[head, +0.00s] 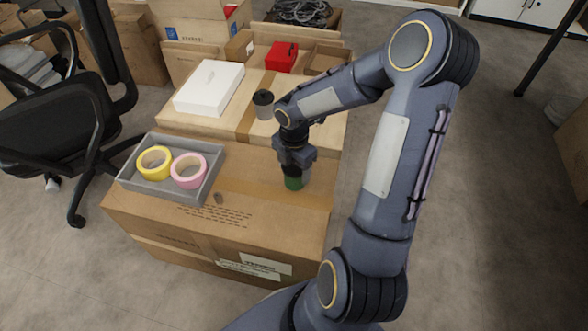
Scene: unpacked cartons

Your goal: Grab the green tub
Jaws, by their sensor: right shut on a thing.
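The green tub (293,183) stands on the near brown carton (262,207), right of its middle. My right gripper (294,170) points down over it and is shut on its upper part. The gripper hides the top of the tub. The tub looks upright, and I cannot tell whether it touches the carton. My left gripper is not in view.
A grey tray (155,185) with yellow tape (141,166) and pink tape (176,174) sits left on the near carton. Behind are a white box (210,86), a dark canister (263,104) and a red box (281,57). A black chair (55,115) stands left.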

